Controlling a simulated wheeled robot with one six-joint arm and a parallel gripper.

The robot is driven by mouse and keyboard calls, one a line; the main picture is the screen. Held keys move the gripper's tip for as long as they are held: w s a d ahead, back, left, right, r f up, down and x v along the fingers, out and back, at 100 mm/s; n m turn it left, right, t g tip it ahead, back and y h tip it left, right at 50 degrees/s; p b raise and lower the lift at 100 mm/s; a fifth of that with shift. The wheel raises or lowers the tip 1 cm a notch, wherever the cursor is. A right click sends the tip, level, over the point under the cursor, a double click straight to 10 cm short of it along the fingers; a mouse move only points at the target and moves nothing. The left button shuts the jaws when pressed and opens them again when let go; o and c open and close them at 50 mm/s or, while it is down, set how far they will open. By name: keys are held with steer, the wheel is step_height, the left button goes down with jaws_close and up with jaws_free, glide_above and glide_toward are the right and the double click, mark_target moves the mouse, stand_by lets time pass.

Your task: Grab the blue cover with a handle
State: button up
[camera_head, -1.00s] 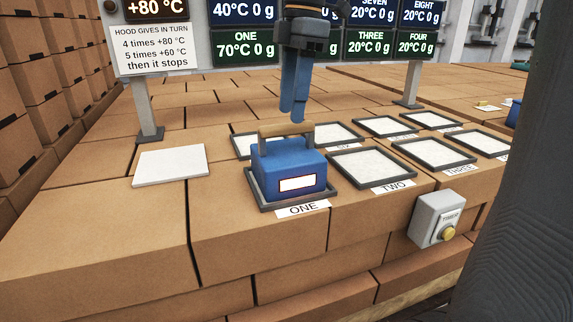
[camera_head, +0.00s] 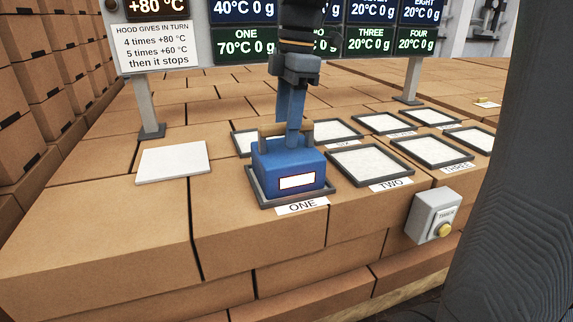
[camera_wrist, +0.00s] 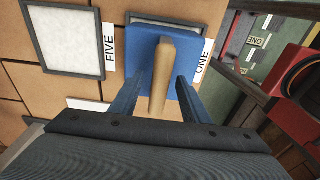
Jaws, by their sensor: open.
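The blue cover (camera_head: 289,172) is a box with a tan bar handle (camera_head: 270,130) on top and a white label on its front. It sits on the tray marked ONE (camera_head: 262,201). My gripper (camera_head: 291,136) is above the cover, pointing down, with its blue fingers at the handle in the head view. In the wrist view the cover (camera_wrist: 176,48) lies ahead, and its handle (camera_wrist: 160,85) runs between the two open fingers of my gripper (camera_wrist: 158,85). A gap shows on each side, so the handle is not clamped.
Framed white pads stand close by, including TWO (camera_head: 370,165) on the right. A white plate (camera_head: 172,163) lies to the left. A grey timer box (camera_head: 432,215) with a yellow button is on the front edge. A display board (camera_head: 245,47) stands behind.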

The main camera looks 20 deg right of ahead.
steer(key=shift+f, duration=0.15)
jaws_close()
stand_by(0.4)
stand_by(1.1)
